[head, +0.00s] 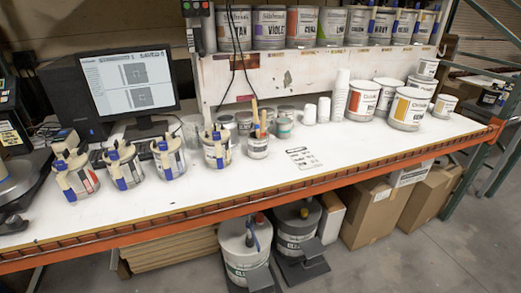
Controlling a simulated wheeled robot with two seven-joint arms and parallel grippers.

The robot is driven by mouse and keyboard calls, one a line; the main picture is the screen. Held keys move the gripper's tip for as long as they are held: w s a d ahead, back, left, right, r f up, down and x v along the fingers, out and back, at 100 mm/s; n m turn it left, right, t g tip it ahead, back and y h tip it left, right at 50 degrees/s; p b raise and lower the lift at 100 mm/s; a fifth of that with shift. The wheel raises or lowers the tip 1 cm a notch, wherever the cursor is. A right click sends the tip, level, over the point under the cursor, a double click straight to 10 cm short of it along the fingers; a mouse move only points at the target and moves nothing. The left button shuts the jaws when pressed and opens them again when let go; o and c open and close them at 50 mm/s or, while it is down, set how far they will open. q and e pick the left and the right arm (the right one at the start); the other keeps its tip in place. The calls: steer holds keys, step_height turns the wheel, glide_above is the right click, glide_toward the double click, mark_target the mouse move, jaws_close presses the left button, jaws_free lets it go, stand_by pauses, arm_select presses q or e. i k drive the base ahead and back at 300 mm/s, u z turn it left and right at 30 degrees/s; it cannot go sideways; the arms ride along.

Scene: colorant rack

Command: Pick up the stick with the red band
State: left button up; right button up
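A second stick (264,117) shows beside the first. Their lower ends are hidden inside the can. At this size I cannot tell which stick carries a red band. Neither of my grippers is in view.
Several paint cans with blue-handled clips (217,150) stand left of the stick can. White cups (340,95) and larger paint cans (409,108) stand to the right. A monitor (129,83) is behind.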

mark_target(263, 112)
steer(key=k, duration=0.75)
steer(key=z, duration=0.7)
steer(key=i, duration=0.7)
steer(key=z, duration=0.7)
steer(key=i, duration=1.6)
steer(key=u, duration=0.8)
